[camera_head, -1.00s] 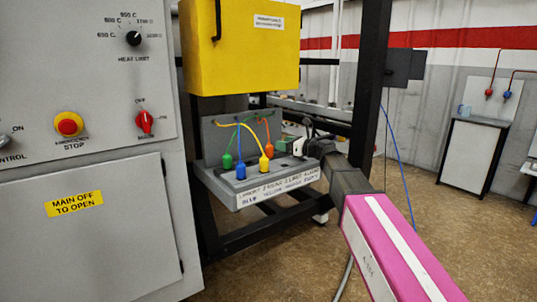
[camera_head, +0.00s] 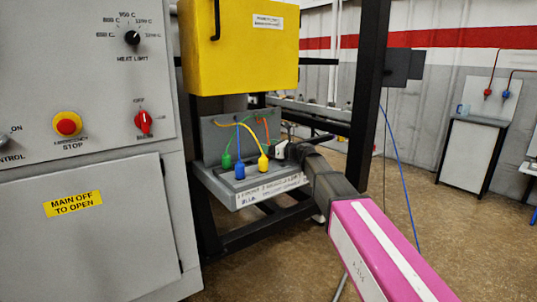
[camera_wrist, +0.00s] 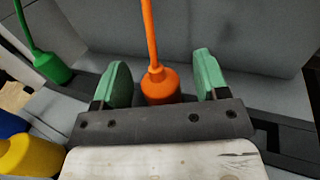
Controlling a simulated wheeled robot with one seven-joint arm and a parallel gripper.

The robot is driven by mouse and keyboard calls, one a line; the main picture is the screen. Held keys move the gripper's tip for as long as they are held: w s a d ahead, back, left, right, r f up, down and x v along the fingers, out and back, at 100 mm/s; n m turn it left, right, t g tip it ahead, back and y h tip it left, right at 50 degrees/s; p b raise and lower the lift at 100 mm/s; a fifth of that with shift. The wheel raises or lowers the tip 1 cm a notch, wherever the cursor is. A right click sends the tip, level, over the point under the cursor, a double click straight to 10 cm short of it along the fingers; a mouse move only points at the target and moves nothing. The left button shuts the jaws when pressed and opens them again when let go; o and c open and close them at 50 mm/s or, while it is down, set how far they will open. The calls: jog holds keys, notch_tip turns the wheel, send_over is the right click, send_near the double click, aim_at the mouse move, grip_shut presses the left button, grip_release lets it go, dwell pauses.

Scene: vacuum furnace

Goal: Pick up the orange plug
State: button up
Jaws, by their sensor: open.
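The orange plug (camera_wrist: 160,86) stands upright with its orange cable rising from its top. In the wrist view it lies between the two green fingers of my gripper (camera_wrist: 162,84), with a gap on each side. My gripper is open, and its dark palm hides the plug's lower end. In the head view my gripper (camera_head: 280,150) is at the right end of the grey shelf, and the plug's body is hidden behind it. Only the orange cable (camera_head: 267,127) shows there.
A yellow plug (camera_head: 263,163), a blue plug (camera_head: 240,171) and a green plug (camera_head: 226,161) stand close by on the grey shelf (camera_head: 246,190), with cables arching to the back panel. The yellow box (camera_head: 240,50) hangs above. A black post (camera_head: 368,90) stands right.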

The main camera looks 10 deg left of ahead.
jog(key=c, duration=1)
